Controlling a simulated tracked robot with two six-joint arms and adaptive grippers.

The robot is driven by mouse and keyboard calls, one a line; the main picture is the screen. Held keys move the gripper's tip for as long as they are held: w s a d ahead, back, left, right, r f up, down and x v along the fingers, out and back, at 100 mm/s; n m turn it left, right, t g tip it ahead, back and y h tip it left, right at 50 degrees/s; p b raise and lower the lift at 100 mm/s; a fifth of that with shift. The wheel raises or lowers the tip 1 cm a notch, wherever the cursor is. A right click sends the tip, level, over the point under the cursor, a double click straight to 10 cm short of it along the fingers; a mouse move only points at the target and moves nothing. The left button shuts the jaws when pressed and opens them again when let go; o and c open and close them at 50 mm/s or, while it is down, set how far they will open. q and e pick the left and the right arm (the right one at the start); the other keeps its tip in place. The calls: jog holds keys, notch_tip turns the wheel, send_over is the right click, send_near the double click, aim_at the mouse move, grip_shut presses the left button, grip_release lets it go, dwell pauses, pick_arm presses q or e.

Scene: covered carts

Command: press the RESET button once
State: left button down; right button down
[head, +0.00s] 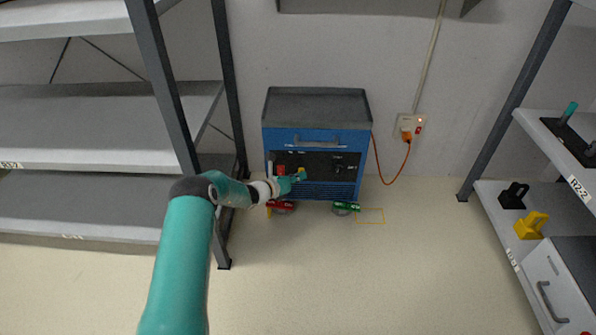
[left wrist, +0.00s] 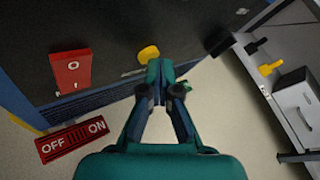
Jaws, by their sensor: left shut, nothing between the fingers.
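The blue cart (head: 318,138) stands against the wall with a black control panel (head: 318,162) on its front. On the panel is a yellow button (left wrist: 148,53), also visible in the head view (head: 302,169). No RESET lettering is readable, so I cannot confirm its name. My left gripper (left wrist: 160,68) is shut and empty, its tips just below and right of the button in the left wrist view. I cannot tell whether they touch it. In the head view the left gripper (head: 297,178) is in front of the panel's lower part. My right gripper is not in view.
A red rocker switch (left wrist: 72,72) sits left of the button and a black knob (left wrist: 218,40) right of it. A red OFF/ON tag (left wrist: 72,141) is below. An orange cable (head: 394,180) runs to a wall socket.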

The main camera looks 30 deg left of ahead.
pick_arm(q)
jog(key=shift+s+d+p, duration=0.3)
jog(key=shift+s+p, duration=0.15)
jog(key=shift+s, duration=0.15)
jog(key=shift+s+r, duration=0.1)
jog(key=s+d+p, duration=0.1)
jog(key=s+p, duration=0.1)
jog(key=s+d+p, duration=0.1)
jog(key=s+p, duration=0.1)
jog(key=shift+d, duration=0.35)
dwell(0.6)
